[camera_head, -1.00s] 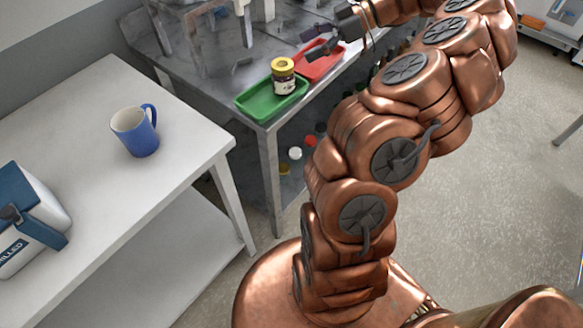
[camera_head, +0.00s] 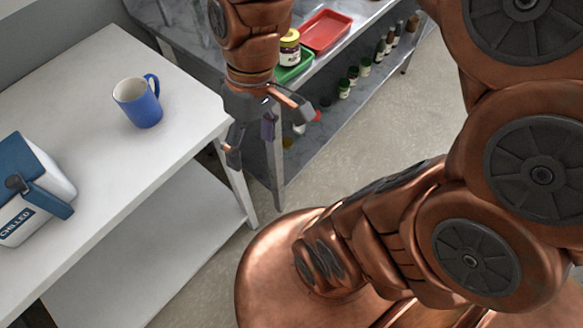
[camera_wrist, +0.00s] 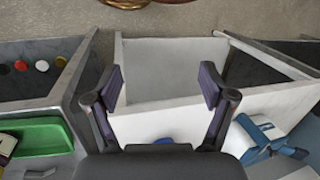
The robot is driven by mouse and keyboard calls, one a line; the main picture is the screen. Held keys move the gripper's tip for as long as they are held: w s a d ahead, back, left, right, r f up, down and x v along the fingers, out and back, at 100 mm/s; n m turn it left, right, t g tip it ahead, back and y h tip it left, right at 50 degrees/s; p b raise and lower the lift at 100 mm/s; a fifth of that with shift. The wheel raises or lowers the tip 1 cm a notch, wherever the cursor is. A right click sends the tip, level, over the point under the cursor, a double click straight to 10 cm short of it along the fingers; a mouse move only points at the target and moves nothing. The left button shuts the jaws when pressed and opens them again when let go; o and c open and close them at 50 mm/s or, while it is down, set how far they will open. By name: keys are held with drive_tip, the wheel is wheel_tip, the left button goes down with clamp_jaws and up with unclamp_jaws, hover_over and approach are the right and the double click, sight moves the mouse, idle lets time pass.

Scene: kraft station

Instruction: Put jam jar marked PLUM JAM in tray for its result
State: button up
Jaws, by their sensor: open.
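The jam jar (camera_head: 290,47) has a yellow lid and a dark label whose words are too small to read. It stands upright in the green tray (camera_head: 297,70), partly hidden behind my arm in the head view. In the wrist view the jar (camera_wrist: 8,145) shows at the left edge, in the green tray (camera_wrist: 45,138). A red tray (camera_head: 326,31) lies beyond the green one and looks empty. My gripper (camera_head: 252,140) is open and empty, pointing down in front of the metal table, apart from the jar. Its spread fingers also show in the wrist view (camera_wrist: 163,90).
A white table (camera_head: 75,105) at the left holds a blue mug (camera_head: 138,101) and a cooler box marked CHILLED (camera_head: 30,190). Several small jars (camera_head: 364,66) stand on the metal table's lower shelf. Open floor lies to the right.

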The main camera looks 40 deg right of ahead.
drive_tip(key=s+d+f+m+h, duration=0.2)
drive_tip(key=s+d+f+m, duration=0.1)
drive_tip(key=s, duration=0.3)
drive_tip(key=shift+s+d+f+m, duration=0.15)
drive_tip(key=shift+s+f+m, duration=0.15)
drive_tip(key=shift+s+m, duration=0.1)
